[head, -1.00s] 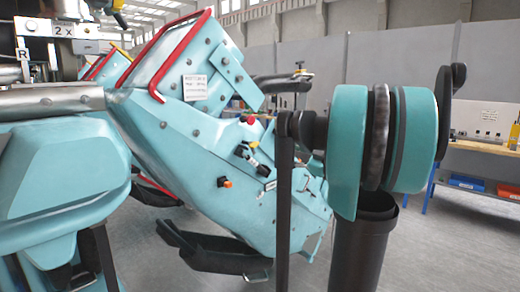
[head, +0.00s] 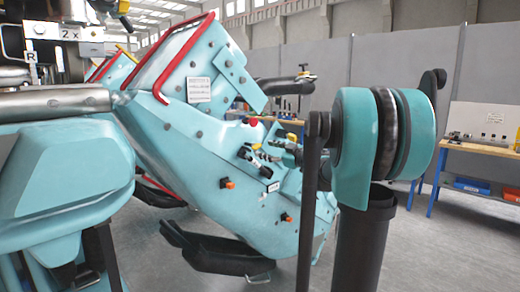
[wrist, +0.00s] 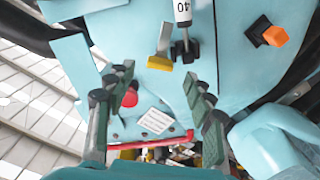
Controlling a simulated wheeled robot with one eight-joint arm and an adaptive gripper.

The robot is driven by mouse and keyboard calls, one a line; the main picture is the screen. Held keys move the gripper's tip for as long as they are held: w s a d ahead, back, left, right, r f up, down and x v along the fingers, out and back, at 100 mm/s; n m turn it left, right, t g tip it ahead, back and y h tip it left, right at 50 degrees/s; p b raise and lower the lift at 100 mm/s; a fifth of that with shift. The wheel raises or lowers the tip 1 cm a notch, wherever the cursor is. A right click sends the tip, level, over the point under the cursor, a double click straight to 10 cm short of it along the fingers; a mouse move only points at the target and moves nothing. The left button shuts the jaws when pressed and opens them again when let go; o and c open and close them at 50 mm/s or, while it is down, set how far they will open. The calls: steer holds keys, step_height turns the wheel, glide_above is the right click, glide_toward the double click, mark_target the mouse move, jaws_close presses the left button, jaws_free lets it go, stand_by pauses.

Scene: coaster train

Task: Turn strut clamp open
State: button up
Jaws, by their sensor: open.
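A grey lever with a yellow end (wrist: 160,60), which looks like the strut clamp, sits on the teal car body in the wrist view. It also shows small in the head view (head: 244,152). A white strut end marked 40 (wrist: 182,12) with a black fitting stands beside it. My gripper (wrist: 157,80) is open, its two padded fingers apart on either side of the view. The lever's yellow end appears between and beyond the fingertips, and I see no contact.
A red knob (wrist: 130,98) shows close to the left finger. An orange knob (wrist: 275,36) is at upper right in the wrist view. A red bar (head: 160,62) edges the car body (head: 195,150). A workbench (head: 475,155) stands at the back right.

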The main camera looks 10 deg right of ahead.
mark_target(259, 147)
steer(key=shift+x, duration=2.3)
